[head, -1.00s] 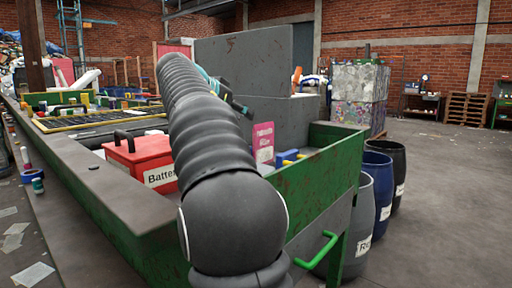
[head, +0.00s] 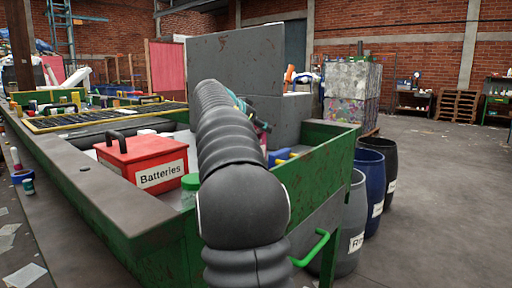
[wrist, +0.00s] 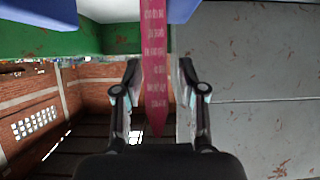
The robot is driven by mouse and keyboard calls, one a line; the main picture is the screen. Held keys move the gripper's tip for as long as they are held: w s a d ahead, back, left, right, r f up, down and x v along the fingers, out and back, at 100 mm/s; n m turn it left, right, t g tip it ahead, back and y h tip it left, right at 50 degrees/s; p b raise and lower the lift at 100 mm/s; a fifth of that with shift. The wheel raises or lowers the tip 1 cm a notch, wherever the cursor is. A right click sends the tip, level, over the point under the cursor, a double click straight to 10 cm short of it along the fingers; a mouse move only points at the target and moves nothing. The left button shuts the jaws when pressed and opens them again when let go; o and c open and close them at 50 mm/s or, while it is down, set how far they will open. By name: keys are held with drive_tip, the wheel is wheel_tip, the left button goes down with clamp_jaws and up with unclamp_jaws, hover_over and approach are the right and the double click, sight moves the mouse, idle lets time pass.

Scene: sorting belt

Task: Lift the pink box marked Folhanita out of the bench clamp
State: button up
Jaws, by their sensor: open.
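The pink box (wrist: 154,62) marked with white lettering stands edge-on in the wrist view, its far end between blue clamp jaws (wrist: 182,9) at the top. My gripper (wrist: 160,68) is open, with one finger on each side of the box. I cannot tell whether either finger touches it. In the head view my arm hides nearly all of the box. The blue bench clamp (head: 279,157) shows partly, just right of my arm, in the green-walled bench. My gripper (head: 257,118) is mostly hidden there behind my arm.
A red Batteries box (head: 143,161) and a green-lidded jar (head: 190,186) stand left of my arm. A tall grey panel (head: 236,75) rises behind. The green bench wall (head: 328,155) bounds the right, with barrels (head: 368,183) beyond it. Open floor lies further right.

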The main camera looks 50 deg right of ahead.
drive_tip(key=shift+d, duration=0.15)
clamp_jaws()
drive_tip(key=shift+s, duration=0.1)
